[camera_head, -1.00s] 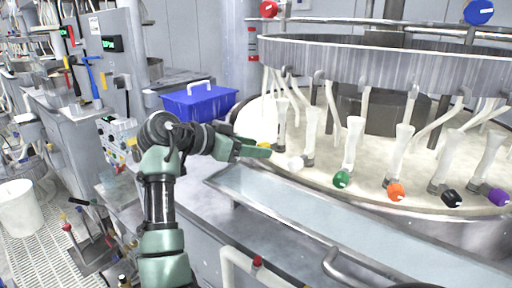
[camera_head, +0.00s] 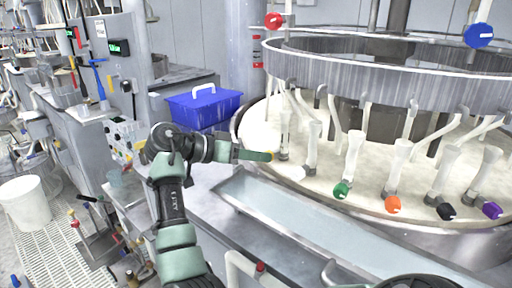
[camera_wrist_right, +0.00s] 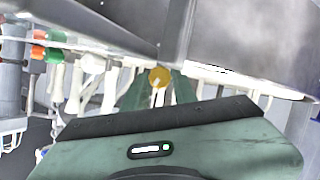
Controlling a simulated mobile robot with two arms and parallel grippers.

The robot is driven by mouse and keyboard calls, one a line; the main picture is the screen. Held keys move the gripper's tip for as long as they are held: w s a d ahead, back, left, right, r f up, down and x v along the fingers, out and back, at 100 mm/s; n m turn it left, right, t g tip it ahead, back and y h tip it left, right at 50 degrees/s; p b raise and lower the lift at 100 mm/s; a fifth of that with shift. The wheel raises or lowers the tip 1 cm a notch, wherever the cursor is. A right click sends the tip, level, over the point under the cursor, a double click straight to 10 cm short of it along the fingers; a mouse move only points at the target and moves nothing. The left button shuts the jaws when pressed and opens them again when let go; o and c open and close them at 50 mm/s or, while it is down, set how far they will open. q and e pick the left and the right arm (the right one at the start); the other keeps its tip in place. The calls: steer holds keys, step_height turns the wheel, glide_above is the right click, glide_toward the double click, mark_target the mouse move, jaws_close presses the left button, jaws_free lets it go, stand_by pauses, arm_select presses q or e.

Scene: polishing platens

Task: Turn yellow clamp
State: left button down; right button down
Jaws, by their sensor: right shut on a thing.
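The yellow clamp (camera_head: 274,156) is a small round knob at the foot of the leftmost white tube on the platen's near rim. In the right wrist view the yellow clamp (camera_wrist_right: 159,77) sits between the two green fingers. My right gripper (camera_head: 268,156) reaches it from the left and is shut on it; the fingers hide much of it in the head view. The right gripper (camera_wrist_right: 158,92) also shows in its wrist view. My left gripper is not in view.
White (camera_head: 293,173), green (camera_head: 342,189), orange (camera_head: 392,204), black (camera_head: 445,211) and purple (camera_head: 491,209) clamps follow to the right along the round platen (camera_head: 265,130). A metal trough (camera_head: 290,210) runs in front. A blue box (camera_head: 203,106) stands behind my arm.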

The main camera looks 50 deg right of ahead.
steer(key=shift+w+d+n+g+p, duration=0.1)
steer(key=shift+d+n+g+p, duration=0.05)
steer(key=shift+n+g+p, duration=0.6)
steer(key=c, duration=1.2)
jaws_free()
steer(key=shift+c, duration=0.2)
steer(key=shift+o, duration=0.6)
steer(key=shift+d+f, duration=0.1)
steer(key=shift+d, duration=0.05)
